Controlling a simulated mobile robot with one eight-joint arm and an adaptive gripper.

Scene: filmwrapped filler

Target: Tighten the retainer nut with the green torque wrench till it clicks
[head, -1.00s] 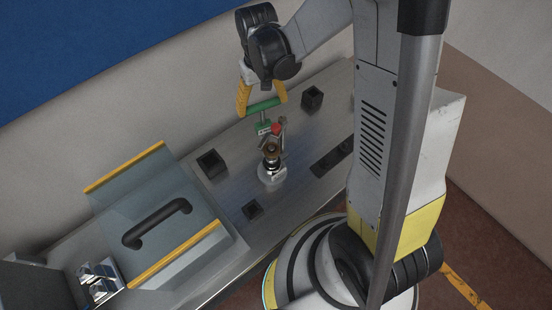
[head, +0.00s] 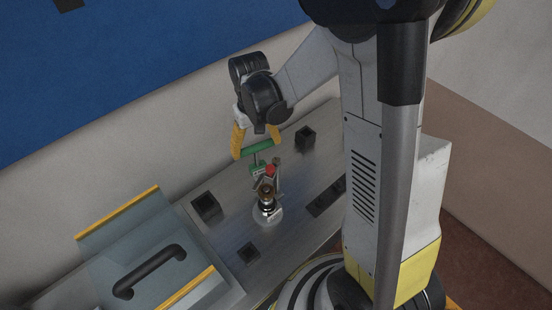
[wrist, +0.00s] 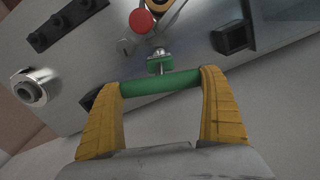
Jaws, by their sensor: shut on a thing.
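The green torque wrench (head: 262,148) has a green cross handle and a small green block below it. My gripper (head: 256,143) has its two yellow fingers shut on the ends of this handle. In the wrist view the handle of the wrench (wrist: 160,84) spans between the fingers, with the block and a short metal tip beyond it.
A red knob (wrist: 141,20) is beside the fitting. Black sockets (head: 206,206) and a slotted black strip (wrist: 66,24) are on the metal bench. A clear panel with a black handle (head: 150,271) is at left. A metal hex fitting (wrist: 31,91) shows in the wrist view.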

